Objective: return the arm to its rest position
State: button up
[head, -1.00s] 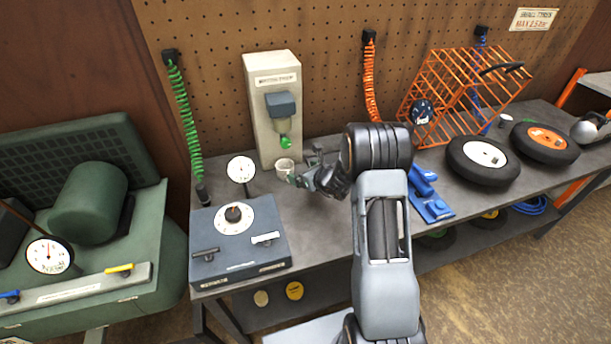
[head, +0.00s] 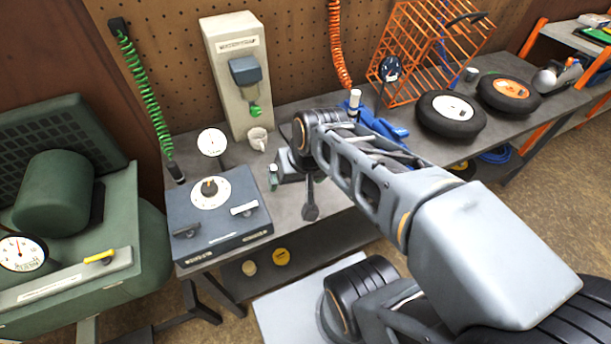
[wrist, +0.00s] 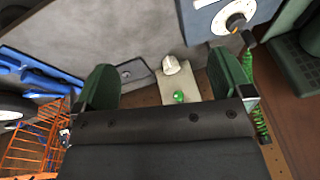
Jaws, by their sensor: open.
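My gripper (wrist: 167,90) is open in the wrist view, with its two green fingers spread wide and nothing held between them. In the head view my arm reaches in from the lower right and the gripper end (head: 274,178) is partly hidden, above the bench near the cup. A white cup (head: 257,139) stands upright on the bench at the foot of the water dispenser (head: 238,80). The cup also shows in the wrist view (wrist: 171,65), beyond and between the fingers, apart from them.
A blue-grey control box (head: 218,238) with a dial sits left of my arm. A blue tool (head: 383,127), an orange wire cage (head: 415,60) and wheels (head: 450,117) are on the right. A green machine (head: 75,250) stands at far left.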

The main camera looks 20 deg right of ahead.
jog(key=shift+s+d+r+n+h, duration=0.35)
jog(key=shift+s+d+n+h, duration=0.4)
jog(key=shift+d, duration=0.1)
jog(key=shift+c, duration=0.2)
dwell(1.4)
